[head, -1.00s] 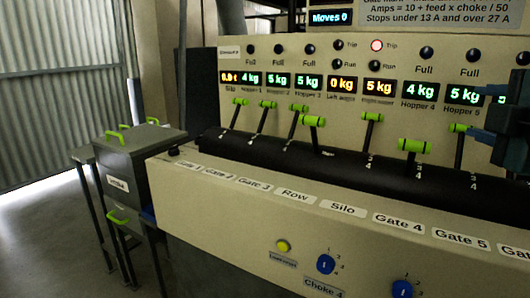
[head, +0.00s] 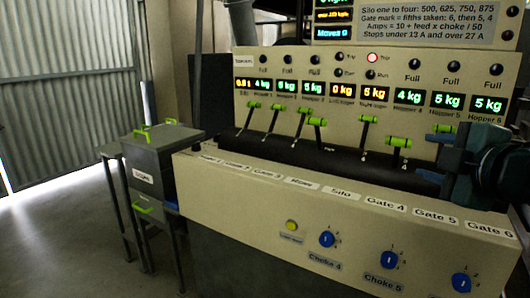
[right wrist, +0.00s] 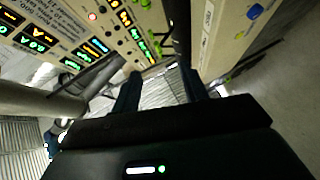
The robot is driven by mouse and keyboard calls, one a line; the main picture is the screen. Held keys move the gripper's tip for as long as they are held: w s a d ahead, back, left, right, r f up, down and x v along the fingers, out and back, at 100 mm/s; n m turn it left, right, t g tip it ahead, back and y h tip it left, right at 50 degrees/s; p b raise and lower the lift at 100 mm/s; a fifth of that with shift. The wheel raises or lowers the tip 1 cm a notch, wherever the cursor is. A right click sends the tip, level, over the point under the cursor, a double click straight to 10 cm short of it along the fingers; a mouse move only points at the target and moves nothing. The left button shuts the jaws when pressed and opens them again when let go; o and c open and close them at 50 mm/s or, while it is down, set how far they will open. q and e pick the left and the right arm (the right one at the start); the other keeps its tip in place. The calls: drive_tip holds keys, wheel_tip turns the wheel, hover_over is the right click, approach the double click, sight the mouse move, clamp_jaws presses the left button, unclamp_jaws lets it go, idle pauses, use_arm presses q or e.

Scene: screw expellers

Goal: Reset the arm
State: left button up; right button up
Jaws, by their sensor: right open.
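My right gripper (head: 430,157) reaches in from the right edge of the head view, in front of the panel's right part. Its two dark blue fingers are apart, one above the other, and point left toward the green-handled levers. In the right wrist view the fingers of the right gripper (right wrist: 160,82) are spread with nothing between them. I cannot tell whether a finger touches the lever behind it. My left gripper is not in view.
A cream control panel (head: 250,65) carries lit displays and levers such as this green-handled one (head: 398,142). A ledge (head: 250,195) with gate labels, a yellow button (head: 292,226) and blue knobs (head: 327,239) juts forward. A grey box (head: 160,150) stands left. Floor (head: 60,240) at left is clear.

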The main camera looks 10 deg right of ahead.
drive_tip(key=a+f+m+g+y+p, duration=0.1)
drive_tip(key=a+f+m+y+p, duration=0.15)
drive_tip(key=f, duration=0.35)
drive_tip(key=w+a+f+m+g+y+p, duration=0.1)
drive_tip(key=a+f+p, duration=0.2)
drive_tip(key=f, duration=0.4)
drive_tip(key=a+f+m+g+y+p, duration=0.1)
drive_tip(key=a+f+p, duration=0.2)
drive_tip(key=f, duration=0.3)
use_arm(q)
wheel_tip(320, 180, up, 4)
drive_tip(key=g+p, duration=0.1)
drive_tip(key=p, duration=0.2)
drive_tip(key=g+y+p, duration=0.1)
drive_tip(key=p, duration=0.2)
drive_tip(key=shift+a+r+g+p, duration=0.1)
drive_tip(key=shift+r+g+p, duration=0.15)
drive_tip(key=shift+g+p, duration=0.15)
use_arm(e)
drive_tip(key=s+a+f+m+g, duration=0.1)
drive_tip(key=s+a+f+m, duration=0.2)
drive_tip(key=s+a+f, duration=0.2)
drive_tip(key=s+a+f+m, duration=0.4)
drive_tip(key=s+a+f, duration=0.2)
drive_tip(key=s+f, duration=0.2)
drive_tip(key=s, duration=0.2)
drive_tip(key=shift+s+a+g, duration=0.3)
drive_tip(key=shift+g, duration=0.1)
